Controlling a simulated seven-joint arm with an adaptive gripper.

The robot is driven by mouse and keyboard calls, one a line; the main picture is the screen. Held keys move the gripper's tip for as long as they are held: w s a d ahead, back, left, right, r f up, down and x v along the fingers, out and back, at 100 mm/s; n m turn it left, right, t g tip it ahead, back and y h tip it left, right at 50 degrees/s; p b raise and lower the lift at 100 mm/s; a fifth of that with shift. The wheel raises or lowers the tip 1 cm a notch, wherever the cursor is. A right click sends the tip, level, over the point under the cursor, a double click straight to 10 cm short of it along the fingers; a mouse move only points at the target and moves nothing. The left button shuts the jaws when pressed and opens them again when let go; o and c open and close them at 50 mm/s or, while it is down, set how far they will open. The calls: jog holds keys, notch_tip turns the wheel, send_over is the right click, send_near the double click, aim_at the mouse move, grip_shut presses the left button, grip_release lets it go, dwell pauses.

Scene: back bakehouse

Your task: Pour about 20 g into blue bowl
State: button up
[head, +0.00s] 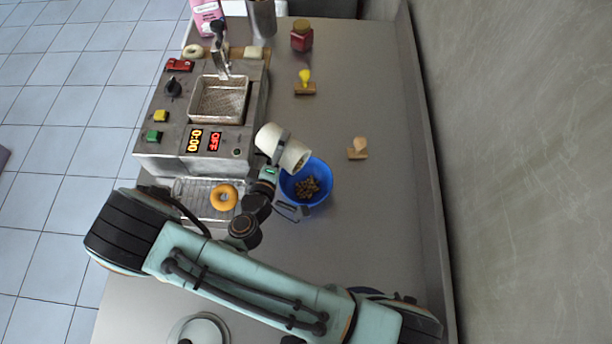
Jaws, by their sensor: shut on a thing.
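The blue bowl (325,187) sits on the grey counter right of the fryer and holds a small heap of brown pieces (307,188). My gripper (280,150) is shut on a cream-coloured cup (294,155). The cup is tilted, with its open end toward the lower right, over the upper left rim of the bowl. The inside of the cup is mostly hidden, so I cannot tell how much it holds. No falling stream is clear.
A fryer (175,145) with a wire basket (219,100) stands at left, its display reading 0:00 and OFF. A doughnut (223,197) lies on a rack below it. A wooden stamp (358,149) and a red jar (302,36) stand at right. The right counter has free room.

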jog(key=shift+d, duration=0.1)
dwell(0.9)
